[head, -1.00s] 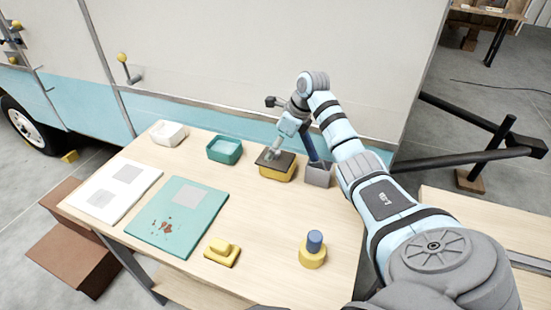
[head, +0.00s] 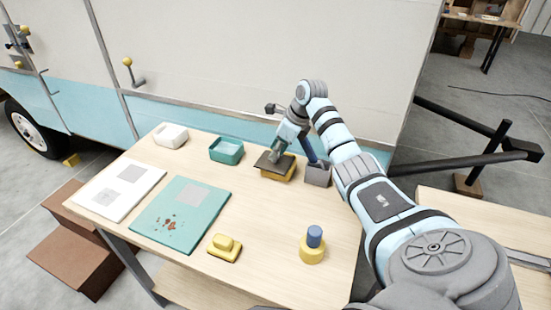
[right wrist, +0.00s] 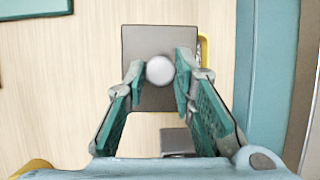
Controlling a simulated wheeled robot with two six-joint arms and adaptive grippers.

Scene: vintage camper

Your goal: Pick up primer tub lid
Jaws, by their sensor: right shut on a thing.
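The primer tub lid (head: 287,164) is a dark grey-brown square plate. In the right wrist view the lid (right wrist: 150,38) has a pale round knob (right wrist: 159,70) in its middle. It sits on the yellow primer tub (head: 278,178) at the back of the table; a strip of the tub (right wrist: 204,48) shows past the lid's right edge. My right gripper (head: 276,157) reaches down from above, shut on the lid's knob, with one finger on each side in the right wrist view (right wrist: 159,72). My left gripper is not in view.
A grey container (head: 318,174) with a dark blue handle stands close to the tub's right. A teal tray (head: 226,158) and a white tray (head: 171,143) stand to its left. A teal panel (head: 175,232), a yellow block (head: 224,247) and a blue-topped yellow piece (head: 313,252) lie nearer.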

